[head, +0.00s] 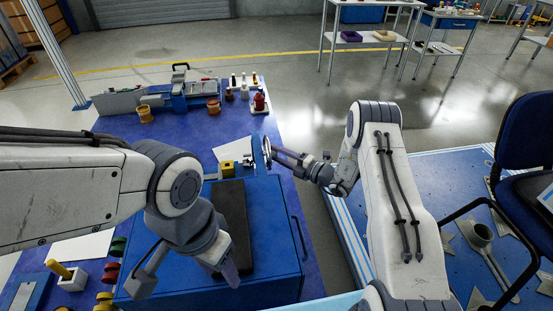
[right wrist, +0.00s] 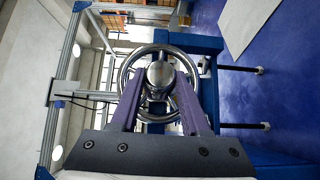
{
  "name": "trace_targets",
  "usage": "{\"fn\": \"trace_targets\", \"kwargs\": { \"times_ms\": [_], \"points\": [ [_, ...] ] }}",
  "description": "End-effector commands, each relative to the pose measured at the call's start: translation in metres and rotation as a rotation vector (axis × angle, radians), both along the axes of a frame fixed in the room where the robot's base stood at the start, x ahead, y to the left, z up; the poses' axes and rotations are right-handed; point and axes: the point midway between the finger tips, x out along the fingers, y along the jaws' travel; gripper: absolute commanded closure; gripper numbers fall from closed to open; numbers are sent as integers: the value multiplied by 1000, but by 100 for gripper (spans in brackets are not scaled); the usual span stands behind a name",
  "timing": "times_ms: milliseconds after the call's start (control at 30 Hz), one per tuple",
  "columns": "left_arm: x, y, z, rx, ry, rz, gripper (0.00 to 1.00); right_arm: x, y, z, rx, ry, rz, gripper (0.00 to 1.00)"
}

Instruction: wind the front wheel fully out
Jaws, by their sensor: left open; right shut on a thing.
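The front wheel (head: 266,146) is a shiny metal handwheel, seen nearly edge-on beyond the blue box in the head view. In the right wrist view the wheel (right wrist: 160,76) faces me, with a round silver hub, spokes and a rim. My right gripper (head: 273,153) reaches it from the right. Its two purple fingers (right wrist: 159,88) are closed on either side of the hub, in front of the rim. How far the wheel is wound cannot be told. My left gripper (head: 188,276) is open and empty above the left part of the blue box, with its fingers pointing down.
The blue box (head: 280,245) with a dark pad (head: 232,222) stands on the blue bench. A yellow block (head: 227,169) is near the wheel. A vise-like tool (head: 179,92) and cups stand at the back. A chair (head: 525,150) is at the right.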

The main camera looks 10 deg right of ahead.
Motion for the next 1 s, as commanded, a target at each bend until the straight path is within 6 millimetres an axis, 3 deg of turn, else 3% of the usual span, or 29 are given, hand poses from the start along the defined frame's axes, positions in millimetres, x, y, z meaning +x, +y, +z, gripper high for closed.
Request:
{"fn": "trace_targets", "kwargs": {
  "times_ms": [33,400,1000],
  "points": [
    [0,0,-12,0,0,0,50,-1,-1,-8,1,-34,0,100],
    [0,0,-47,0,0,0,50,-1,-2,-11,0,-289,-4,100],
    [0,0,-61,0,0,0,50,1,-2,-8,-1,-408,-6,100]
  ]
}}
